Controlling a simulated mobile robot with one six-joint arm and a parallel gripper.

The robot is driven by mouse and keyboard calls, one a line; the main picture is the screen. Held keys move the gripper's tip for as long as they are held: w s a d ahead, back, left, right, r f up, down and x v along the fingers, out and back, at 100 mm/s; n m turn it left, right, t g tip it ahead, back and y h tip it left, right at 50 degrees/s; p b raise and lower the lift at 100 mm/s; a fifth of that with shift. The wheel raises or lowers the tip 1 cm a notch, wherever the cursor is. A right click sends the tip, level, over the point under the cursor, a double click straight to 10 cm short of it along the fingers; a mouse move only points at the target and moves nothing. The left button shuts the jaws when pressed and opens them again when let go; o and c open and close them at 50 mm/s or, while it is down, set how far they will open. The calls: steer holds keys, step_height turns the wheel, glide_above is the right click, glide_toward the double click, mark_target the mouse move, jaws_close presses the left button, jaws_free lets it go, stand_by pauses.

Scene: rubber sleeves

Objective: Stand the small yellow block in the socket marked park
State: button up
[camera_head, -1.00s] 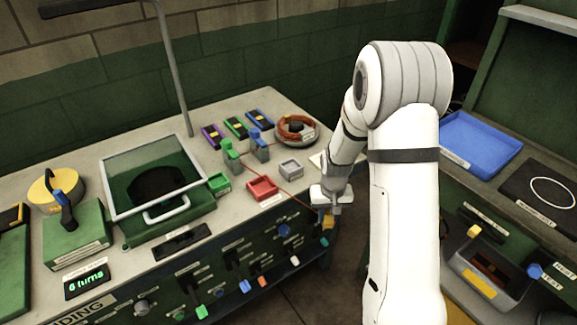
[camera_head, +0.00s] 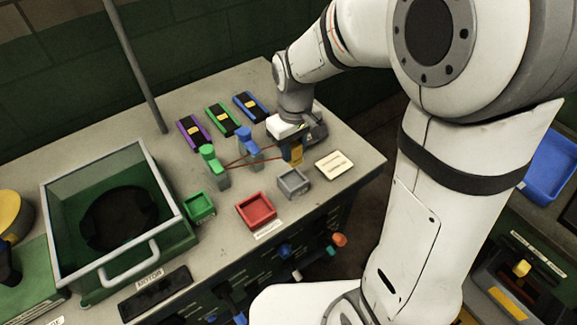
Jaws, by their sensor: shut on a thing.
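My gripper (camera_head: 293,150) points down over the back right of the bench, shut on a small yellow block (camera_head: 297,156). The block is partly hidden by the fingers and appears held above the bench, behind a small grey square tray (camera_head: 293,182) and left of a pale slotted plate (camera_head: 333,165). A thin red line (camera_head: 255,158) runs from near the green post towards the block; whether it is attached cannot be told. No park marking is legible, so I cannot tell which part is that socket.
A green post (camera_head: 211,160) and a blue post (camera_head: 247,139) stand left of my gripper. A red tray (camera_head: 256,210) and a green tray (camera_head: 199,207) sit in front. Several dark coloured-edged strips (camera_head: 222,119) lie behind. A lidded green box (camera_head: 120,220) is at left.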

mark_target(293, 143)
steer(key=f, duration=0.7)
steer(key=shift+s+a+f, duration=0.1)
steer(key=shift+a+f, duration=0.1)
steer(key=shift+f, duration=0.2)
steer(key=shift+f, duration=0.15)
steer(key=o, duration=1)
steer(key=shift+c, duration=0.2)
step_height(293, 143, up, 12)
steer(key=shift+r, duration=0.15)
steer(key=s+d+r+m+t, duration=0.1)
steer(key=s+d+r+m, duration=0.1)
steer(key=s+d, duration=0.4)
steer(key=s+d+r+m+t, duration=0.2)
steer(key=s+d+m, duration=0.2)
steer(key=s+d, duration=0.2)
steer(key=shift+s+d+r+m, duration=0.2)
steer(key=shift+s+r+m, duration=0.2)
steer(key=shift+s, duration=0.1)
